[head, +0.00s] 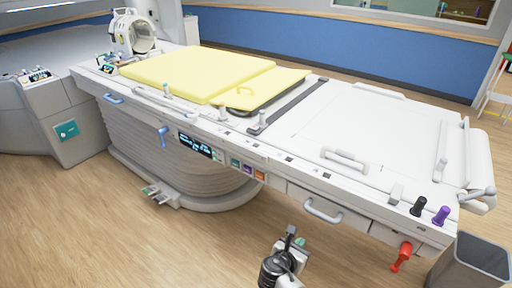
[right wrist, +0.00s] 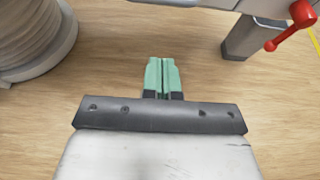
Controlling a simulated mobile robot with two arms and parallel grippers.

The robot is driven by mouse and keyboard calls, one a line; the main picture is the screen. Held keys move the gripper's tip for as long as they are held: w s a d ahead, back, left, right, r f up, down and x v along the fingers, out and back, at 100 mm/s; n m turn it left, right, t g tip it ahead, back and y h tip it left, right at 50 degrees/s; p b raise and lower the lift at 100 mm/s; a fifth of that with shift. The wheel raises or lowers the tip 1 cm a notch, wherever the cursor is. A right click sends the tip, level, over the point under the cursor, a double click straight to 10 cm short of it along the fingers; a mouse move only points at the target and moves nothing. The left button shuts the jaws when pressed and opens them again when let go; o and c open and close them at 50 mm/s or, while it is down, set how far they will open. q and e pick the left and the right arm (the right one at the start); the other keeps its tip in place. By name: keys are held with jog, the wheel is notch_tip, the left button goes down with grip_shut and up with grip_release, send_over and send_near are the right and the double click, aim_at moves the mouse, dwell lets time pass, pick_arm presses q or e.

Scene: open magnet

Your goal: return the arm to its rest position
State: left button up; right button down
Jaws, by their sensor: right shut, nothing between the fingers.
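My right gripper (head: 299,241) shows at the bottom of the head view, in front of the patient table (head: 330,120) and below its side edge. Its green fingers are shut together with nothing between them. The same gripper fingers (right wrist: 162,76) point out over the wooden floor in the right wrist view, clear of any object. Only the end part of my right arm shows. My left gripper is in neither view.
A red handle (head: 401,257) hangs under the table's right end, beside a grey bin (head: 470,262). A yellow pad (head: 195,72) and a head coil (head: 133,33) lie on the table. The floor (head: 90,220) at the front left is clear.

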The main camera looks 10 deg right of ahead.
jog(key=s+f+m+g+y, duration=0.2)
jog(key=s+f+m+y, duration=0.15)
jog(key=s+f, duration=0.6)
jog(key=s+f+m+g+y, duration=0.2)
jog(key=s+f+m+y, duration=0.15)
jog(key=s+f, duration=0.6)
jog(key=s+f+m+g+y, duration=0.1)
jog(key=s+f+m, duration=0.3)
jog(key=s, duration=0.4)
jog(key=s+a+f+m+g+y, duration=0.1)
jog(key=s+f+m, duration=0.4)
jog(key=s+m, duration=0.2)
jog(key=s+f+m+g+y, duration=0.1)
jog(key=s+f+m, duration=0.4)
jog(key=s, duration=0.4)
jog(key=shift+s+a+m+g+y, duration=0.25)
jog(key=shift+s+m+g+y, duration=0.05)
jog(key=shift+s+g, duration=0.1)
